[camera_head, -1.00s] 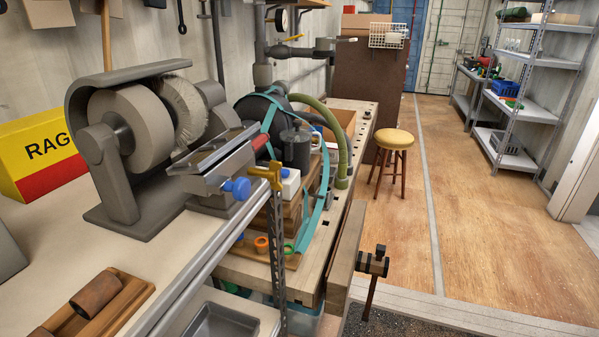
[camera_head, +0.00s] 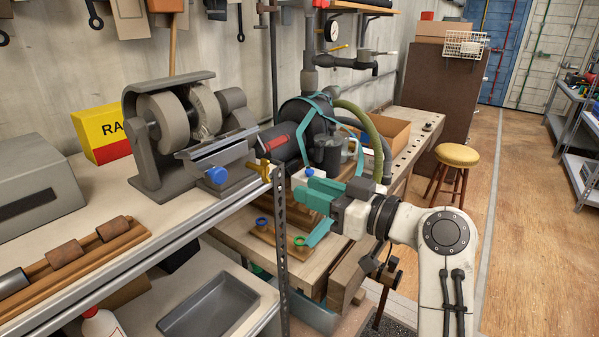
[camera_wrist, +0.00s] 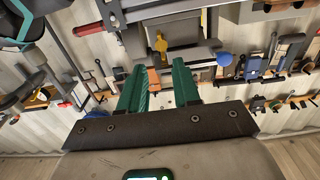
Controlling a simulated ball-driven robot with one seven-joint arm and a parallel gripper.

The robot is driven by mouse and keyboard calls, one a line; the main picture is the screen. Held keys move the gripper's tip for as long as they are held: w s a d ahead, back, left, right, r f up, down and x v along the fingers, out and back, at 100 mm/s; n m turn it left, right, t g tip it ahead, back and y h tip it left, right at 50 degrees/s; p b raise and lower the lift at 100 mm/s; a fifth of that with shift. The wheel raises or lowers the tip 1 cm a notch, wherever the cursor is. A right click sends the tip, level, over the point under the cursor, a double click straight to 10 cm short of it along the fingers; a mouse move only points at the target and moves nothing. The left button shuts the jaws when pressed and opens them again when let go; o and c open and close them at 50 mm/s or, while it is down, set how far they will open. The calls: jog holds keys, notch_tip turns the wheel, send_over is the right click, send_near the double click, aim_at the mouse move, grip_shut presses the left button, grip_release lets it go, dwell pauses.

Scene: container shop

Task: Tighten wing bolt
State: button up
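A yellow-and-red rag box (camera_head: 100,132) stands behind the grinder. A grey tray (camera_head: 208,303) lies on the lower shelf. A stool (camera_head: 457,156) stands on open floor at right. A workbench with a dark machine, hoses and teal strap (camera_head: 282,142) lies behind my gripper.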

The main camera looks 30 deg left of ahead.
aim_at(271, 171)
jog(key=a+p, duration=0.1)
jog(key=a, duration=0.2)
jog(key=a+p, duration=0.1)
jog(key=a, duration=0.3)
jog(key=a+p, duration=0.1)
jog(key=a, duration=0.3)
jog(key=shift+w+r, duration=0.4)
jog(key=shift+d, duration=0.1)
grip_shut()
